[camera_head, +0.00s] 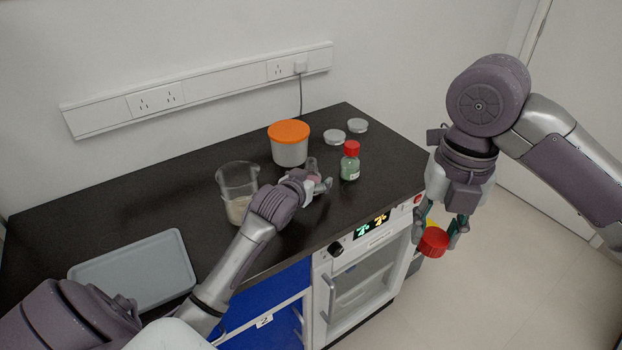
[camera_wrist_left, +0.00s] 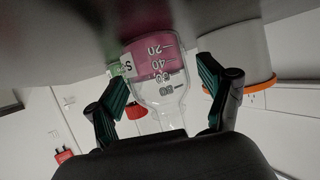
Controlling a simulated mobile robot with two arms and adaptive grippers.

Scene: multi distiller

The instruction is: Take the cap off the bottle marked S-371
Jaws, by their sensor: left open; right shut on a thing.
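A small bottle (camera_head: 350,166) with green contents, a red cap (camera_head: 351,148) and a white label stands upright near the counter's right end. The cap is on it. In the left wrist view the bottle (camera_wrist_left: 115,70) shows upside down behind a flask, its label partly hidden; I read an "S" but not the full mark. My left gripper (camera_head: 318,184) is open, with its fingers (camera_wrist_left: 166,84) on either side of the clear graduated flask (camera_wrist_left: 163,88) with pink contents. My right gripper (camera_head: 438,238) is shut on a round red lid-like thing (camera_head: 433,243), beyond the counter's edge.
A beaker (camera_head: 238,182) stands left of my left gripper. An orange-lidded tub (camera_head: 289,150) is behind it. Two flat round lids (camera_head: 335,137) lie at the back. A grey tray (camera_head: 135,270) lies at the front left. The counter between tray and beaker is clear.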

